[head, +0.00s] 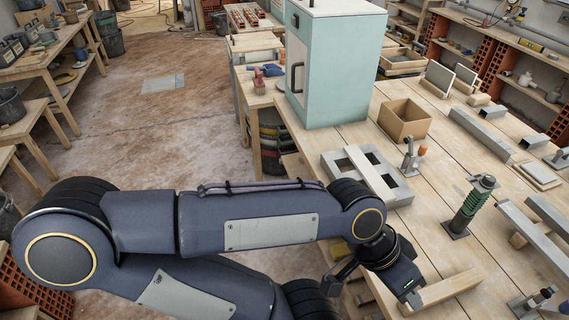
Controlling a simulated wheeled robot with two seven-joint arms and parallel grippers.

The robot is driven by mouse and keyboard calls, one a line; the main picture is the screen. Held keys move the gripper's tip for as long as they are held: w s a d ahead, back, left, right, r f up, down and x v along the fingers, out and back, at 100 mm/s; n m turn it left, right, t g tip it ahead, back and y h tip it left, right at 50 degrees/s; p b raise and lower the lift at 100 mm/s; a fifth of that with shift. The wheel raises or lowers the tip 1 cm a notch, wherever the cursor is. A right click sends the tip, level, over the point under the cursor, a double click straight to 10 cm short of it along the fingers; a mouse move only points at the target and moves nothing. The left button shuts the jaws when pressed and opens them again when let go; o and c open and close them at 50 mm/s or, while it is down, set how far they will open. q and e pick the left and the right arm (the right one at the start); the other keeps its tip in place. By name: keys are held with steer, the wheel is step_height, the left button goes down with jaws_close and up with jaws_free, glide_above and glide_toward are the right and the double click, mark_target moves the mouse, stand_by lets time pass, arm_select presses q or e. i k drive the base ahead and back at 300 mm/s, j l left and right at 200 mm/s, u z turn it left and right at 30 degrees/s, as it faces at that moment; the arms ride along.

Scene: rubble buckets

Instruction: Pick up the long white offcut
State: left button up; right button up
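A long pale, whitish strip (370,172), which looks like the white offcut, lies across a grey hollow block (398,194) on the wooden workbench. It is tilted in the picture, running from upper left to lower right over the block's openings. My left arm reaches in from the left. Its gripper (400,282) is low at the bench's near edge, nearer to me than the block and apart from the strip. The fingers are not clear, so I cannot tell whether they are open. My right gripper is not in view.
A pale wooden bar (442,290) lies beside my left gripper. A green-sleeved post (470,208), a small metal clamp-like tool (410,155) and an open wooden box (405,121) stand nearby. A pale green cabinet (335,65) stands behind the block. Bare boards show between them.

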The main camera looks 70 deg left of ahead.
mark_target(371, 177)
steer(key=u, duration=1.85)
steer(key=z, duration=1)
steer(key=j+z, duration=0.2)
steer(key=z, duration=0.4)
steer(key=j+z, duration=0.35)
steer(key=j, duration=0.7)
steer(key=j+z, duration=0.4)
steer(key=j, duration=1.1)
steer(key=k+j, duration=0.15)
steer(key=j, duration=0.7)
steer(key=k, duration=0.05)
